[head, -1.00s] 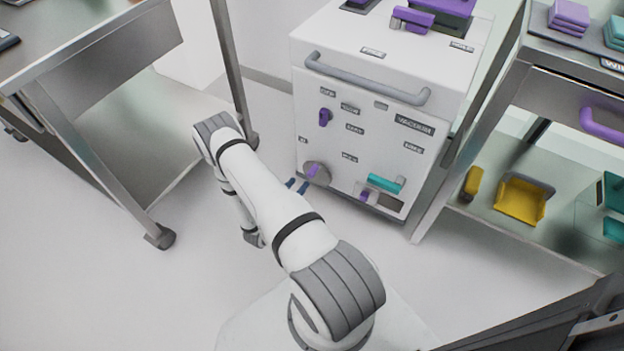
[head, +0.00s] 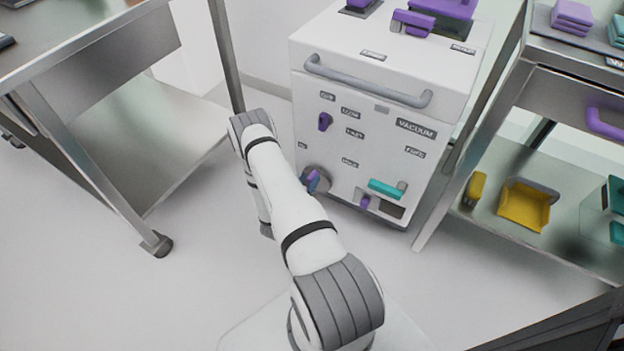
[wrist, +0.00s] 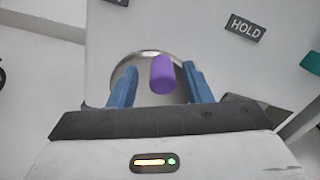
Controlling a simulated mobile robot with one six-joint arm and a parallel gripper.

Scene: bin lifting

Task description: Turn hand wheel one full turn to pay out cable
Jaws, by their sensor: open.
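The hand wheel (head: 322,176) is a round grey metal disc low on the left of the white cabinet's front. A purple handle knob sticks out from it and shows clearly in the wrist view (wrist: 162,74). My gripper (wrist: 158,84) is open, with its blue fingers on either side of the knob. The knob stands between the fingers with gaps on both sides, closer to the right finger. In the head view the blue fingertips overlap the knob, and my arm hides most of the gripper. No cable can be made out.
The white cabinet (head: 375,100) has a grey bar handle (head: 368,82), a purple switch (head: 324,121) and a teal handle (head: 386,188). A steel table (head: 110,190) stands left. A shelf with a yellow bin (head: 525,204) stands right. A HOLD label (wrist: 245,27) is near the wheel.

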